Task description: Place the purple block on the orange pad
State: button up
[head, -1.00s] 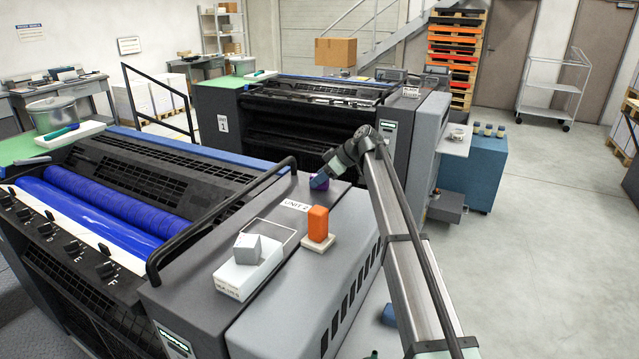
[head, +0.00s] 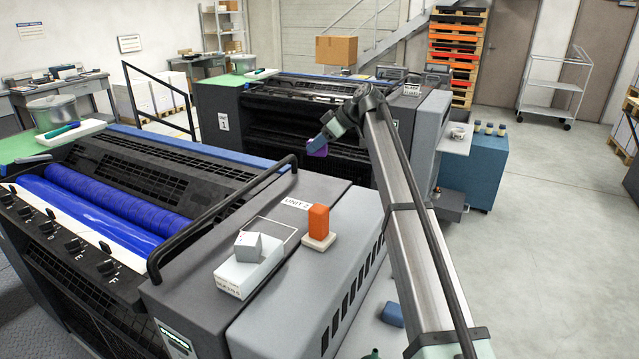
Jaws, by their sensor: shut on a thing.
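The purple block (head: 318,150) is held in my gripper (head: 319,145), in the air beyond the far end of the UNIT 2 machine top. The bluish fingers cover part of it. An upright orange block (head: 318,221) stands on a small pale square base (head: 319,243) on the machine top, nearer the camera and well below my gripper. I see no flat orange pad; the orange thing here is a tall block.
A grey block (head: 248,246) sits on a white box (head: 247,272) left of the orange block. A black handrail (head: 222,205) arches along the machine's left side. An outlined rectangle (head: 272,232) on the top is partly clear. Another machine (head: 310,105) stands behind.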

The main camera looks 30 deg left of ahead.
jog(key=s+d+r, duration=0.1)
jog(key=s+r, duration=0.5)
jog(key=r, duration=0.1)
notch_tip(320, 180, up, 5)
send_over(319, 208)
jog(key=w+a, duration=0.4)
jog(key=shift+s+d+f+m+t, duration=0.35)
jog(key=shift+s+d+f, duration=0.3)
jog(key=shift+f, duration=1.55)
jog(key=shift+s+d+f+m+t, duration=0.25)
jog(key=shift+s+d+f+m, duration=0.35)
jog(key=shift+f, duration=1.55)
jog(key=shift+s+d+f+m+t, duration=0.3)
jog(key=shift+s+d+f, duration=0.45)
jog(key=shift+f, duration=1.45)
jog(key=o, duration=1)
jog(key=shift+f, duration=0.1)
jog(key=shift+o, duration=0.2)
